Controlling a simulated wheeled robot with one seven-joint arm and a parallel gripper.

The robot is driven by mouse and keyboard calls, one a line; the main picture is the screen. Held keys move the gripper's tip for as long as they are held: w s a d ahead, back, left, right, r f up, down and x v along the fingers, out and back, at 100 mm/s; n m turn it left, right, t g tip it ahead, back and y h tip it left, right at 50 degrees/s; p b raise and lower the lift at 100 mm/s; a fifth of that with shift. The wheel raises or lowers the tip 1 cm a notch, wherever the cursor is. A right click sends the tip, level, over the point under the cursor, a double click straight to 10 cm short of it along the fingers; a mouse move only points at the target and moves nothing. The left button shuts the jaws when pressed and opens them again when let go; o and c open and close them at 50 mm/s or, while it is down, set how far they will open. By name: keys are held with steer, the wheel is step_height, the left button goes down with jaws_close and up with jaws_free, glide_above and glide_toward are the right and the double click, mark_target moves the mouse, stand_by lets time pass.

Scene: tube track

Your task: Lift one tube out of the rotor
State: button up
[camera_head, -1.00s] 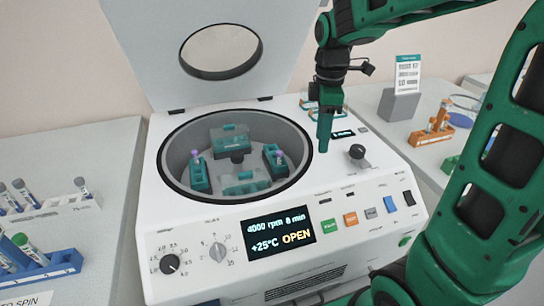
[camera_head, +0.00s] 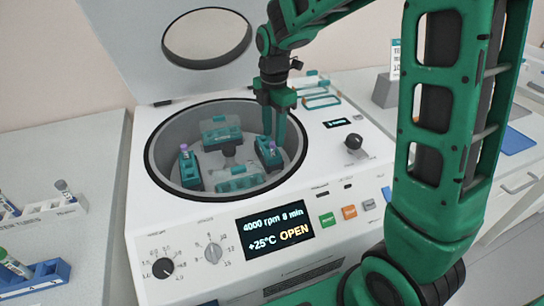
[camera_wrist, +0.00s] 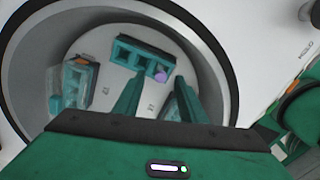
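The open centrifuge's rotor (camera_head: 231,166) holds several teal buckets. A purple-capped tube (camera_head: 271,146) stands in the right bucket (camera_head: 264,158). Its purple cap also shows in the wrist view (camera_wrist: 160,76), in line with the gap between my fingertips. Another purple-capped tube (camera_head: 184,149) stands in the left bucket (camera_head: 190,175). My gripper (camera_head: 274,136) points down into the bowl at the right bucket. In the wrist view, its two fingers (camera_wrist: 160,84) are apart with nothing between them. I cannot tell whether they reach down to the cap.
The bowl's rim (camera_head: 147,150) surrounds the rotor. The raised lid (camera_head: 165,75) stands behind it. A control panel with an "OPEN" display (camera_head: 275,229) is in front. A white rack (camera_head: 45,212) and a blue rack (camera_head: 50,275) stand on the left bench.

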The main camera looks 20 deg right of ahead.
mark_target(273, 143)
steer(key=shift+a+f, duration=0.15)
steer(key=shift+f, duration=2.1)
steer(key=c, duration=0.9)
steer(key=shift+r, duration=0.1)
step_height(273, 143, up, 12)
steer(key=a, duration=1.8)
